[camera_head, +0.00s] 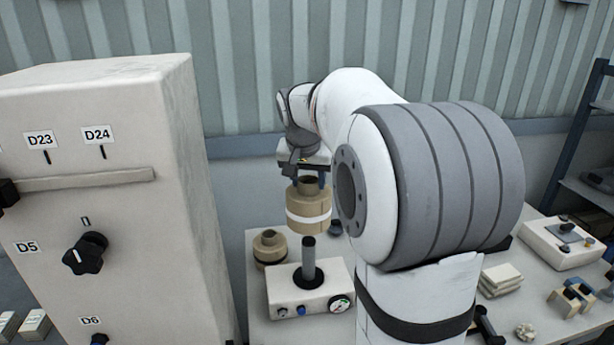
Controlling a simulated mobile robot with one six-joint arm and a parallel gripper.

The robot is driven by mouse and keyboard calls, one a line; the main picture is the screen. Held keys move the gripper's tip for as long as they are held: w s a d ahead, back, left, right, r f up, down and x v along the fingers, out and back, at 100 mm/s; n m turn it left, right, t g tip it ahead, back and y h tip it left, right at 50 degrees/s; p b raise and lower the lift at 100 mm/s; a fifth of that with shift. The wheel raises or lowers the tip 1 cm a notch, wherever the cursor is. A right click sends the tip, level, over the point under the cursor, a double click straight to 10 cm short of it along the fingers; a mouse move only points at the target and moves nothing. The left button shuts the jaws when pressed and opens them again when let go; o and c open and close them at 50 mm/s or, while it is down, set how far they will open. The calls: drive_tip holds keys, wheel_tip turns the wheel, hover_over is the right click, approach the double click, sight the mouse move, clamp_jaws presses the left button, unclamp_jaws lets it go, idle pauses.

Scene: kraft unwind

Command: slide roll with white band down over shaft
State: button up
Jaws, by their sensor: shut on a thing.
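The kraft roll with the white band (308,208) hangs upright in my gripper (308,172), which is shut on its top core. The roll is in the middle of the head view. The shaft's top shows just below the roll's lower edge. The fingertips are small and partly hidden by the roll's core and my wrist.
Another kraft roll (269,247) stands on the table left of the shaft. A tall white cabinet (185,200) with knobs fills the left. On the right are pale stacked blocks (500,279), a control box (562,243) and a dark shelf (585,190). My arm hides the table's middle.

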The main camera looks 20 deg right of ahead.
sight(308, 243)
drive_tip(key=shift+f+b, duration=6.1)
drive_tip(key=shift+f, duration=2.5)
drive_tip(key=shift+s+f+b, duration=0.1)
drive_tip(key=shift+f+b, duration=0.6)
drive_tip(key=shift+b, duration=0.1)
drive_tip(key=o, duration=1.1)
drive_tip(key=v, duration=0.7)
drive_tip(key=shift+s+a+r, duration=0.1)
drive_tip(key=shift+s+r, duration=0.05)
drive_tip(key=shift+r, duration=0.05)
drive_tip(key=shift+s+a+r, duration=0.1)
drive_tip(key=shift+s+r, duration=0.05)
drive_tip(key=shift+s, duration=0.05)
drive_tip(key=s+a+f+n, duration=0.2)
drive_tip(key=s+a+f, duration=0.1)
drive_tip(key=s, duration=0.4)
drive_tip(key=s+a+f+n+y, duration=0.1)
drive_tip(key=s+a+f+n, duration=0.1)
drive_tip(key=s+f, duration=0.4)
drive_tip(key=s+a+f+n+g+y, duration=0.1)
drive_tip(key=s+a+f+n, duration=0.2)
drive_tip(key=s, duration=0.7)
drive_tip(key=shift+s+a+f, duration=0.15)
drive_tip(key=shift+a+f, duration=0.7)
